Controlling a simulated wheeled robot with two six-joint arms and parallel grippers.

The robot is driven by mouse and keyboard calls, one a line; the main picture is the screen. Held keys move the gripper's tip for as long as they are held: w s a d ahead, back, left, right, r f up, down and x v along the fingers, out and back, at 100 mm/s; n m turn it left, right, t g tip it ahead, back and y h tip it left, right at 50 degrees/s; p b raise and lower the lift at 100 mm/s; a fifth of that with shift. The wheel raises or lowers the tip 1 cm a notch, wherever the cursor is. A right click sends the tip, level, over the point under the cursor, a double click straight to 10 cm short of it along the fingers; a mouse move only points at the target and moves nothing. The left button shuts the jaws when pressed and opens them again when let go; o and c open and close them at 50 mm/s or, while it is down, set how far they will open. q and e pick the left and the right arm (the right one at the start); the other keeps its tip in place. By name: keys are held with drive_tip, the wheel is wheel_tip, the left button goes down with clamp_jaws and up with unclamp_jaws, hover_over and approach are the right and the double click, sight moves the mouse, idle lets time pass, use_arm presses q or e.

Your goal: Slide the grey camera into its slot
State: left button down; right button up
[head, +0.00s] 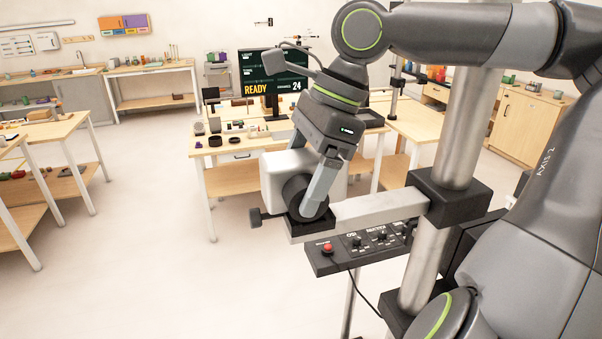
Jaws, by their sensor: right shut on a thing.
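The grey camera (274,178) is a light grey box with a black round lens (300,194) facing my view. My right gripper (319,190) comes down from above and is shut on the camera. One finger shows along the camera's front; the other is hidden. The camera sits at the left end of a pale horizontal arm (375,210) on a metal column, over a dark plate (308,230) with a black knob (257,217) at its left. I cannot tell whether it touches the plate, and the slot itself is hidden. My left gripper is not in view.
A black control panel (355,248) with a red button hangs below the horizontal arm. The metal column (465,135) stands close on the right. Behind are a wooden bench (232,180) with small items and a screen (262,84) reading READY. Open floor lies at left.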

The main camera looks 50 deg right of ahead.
drive_tip(key=shift+s+a, duration=0.1)
drive_tip(key=shift+s, duration=0.05)
idle(0.7)
drive_tip(key=o, duration=1.3)
drive_tip(key=v, duration=1.7)
drive_tip(key=shift+r, duration=0.25)
drive_tip(key=shift+f, duration=0.1)
